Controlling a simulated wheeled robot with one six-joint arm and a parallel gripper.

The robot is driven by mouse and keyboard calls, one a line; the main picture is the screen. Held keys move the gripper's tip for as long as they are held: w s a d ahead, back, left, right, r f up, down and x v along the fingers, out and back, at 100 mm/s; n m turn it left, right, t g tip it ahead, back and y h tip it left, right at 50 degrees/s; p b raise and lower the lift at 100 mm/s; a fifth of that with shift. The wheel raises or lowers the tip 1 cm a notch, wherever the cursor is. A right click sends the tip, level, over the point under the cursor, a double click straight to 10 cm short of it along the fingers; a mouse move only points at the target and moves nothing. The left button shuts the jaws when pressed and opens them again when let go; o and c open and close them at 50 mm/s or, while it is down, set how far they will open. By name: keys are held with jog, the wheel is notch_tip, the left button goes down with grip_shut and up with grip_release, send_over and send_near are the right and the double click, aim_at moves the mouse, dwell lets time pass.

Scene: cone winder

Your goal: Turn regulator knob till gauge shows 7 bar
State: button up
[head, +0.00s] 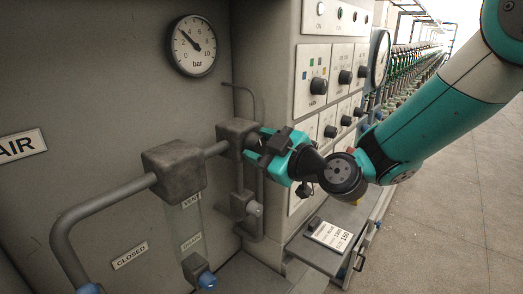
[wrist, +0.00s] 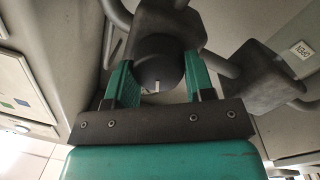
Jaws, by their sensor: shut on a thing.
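The round white pressure gauge (head: 194,46), marked in bar from 0 to 10, is on the grey panel in the head view. Its dark needle points up and left, roughly 3 bar; the exact reading is too small to tell. My gripper (head: 263,143) is at the right side of the grey regulator body (head: 236,132). In the wrist view, the green fingers of my gripper (wrist: 160,66) are shut on the dark round regulator knob (wrist: 159,56), one on each side. A short white mark shows low on the knob's face. In the head view, my gripper hides the knob.
A filter block (head: 174,163) with pipes stands left of the regulator, above a clear bowl. A thin pipe (head: 254,100) runs behind my gripper. A control panel (head: 313,80) with several knobs is to the right. A small shelf (head: 306,250) juts out below; open floor (head: 440,200) lies right.

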jog(key=m+g+b, duration=0.1)
jog(key=m+b, duration=0.1)
jog(key=m, duration=0.5)
jog(key=shift+w+d+b, duration=0.1)
jog(key=shift+b, duration=0.25)
jog(key=m+b, duration=0.1)
jog(key=m, duration=0.2)
jog(key=shift+w, duration=0.1)
jog(key=m, duration=0.3)
jog(key=shift+d+m+g, duration=0.1)
jog(key=shift+m+g, duration=0.3)
jog(key=m+y, duration=0.1)
jog(key=m, duration=0.4)
jog(key=shift+w, duration=0.1)
jog(key=m, duration=0.3)
jog(key=shift+f+m+g, duration=0.1)
jog(key=shift+m+g, duration=0.2)
jog(key=shift+m, duration=0.1)
jog(key=o, duration=0.9)
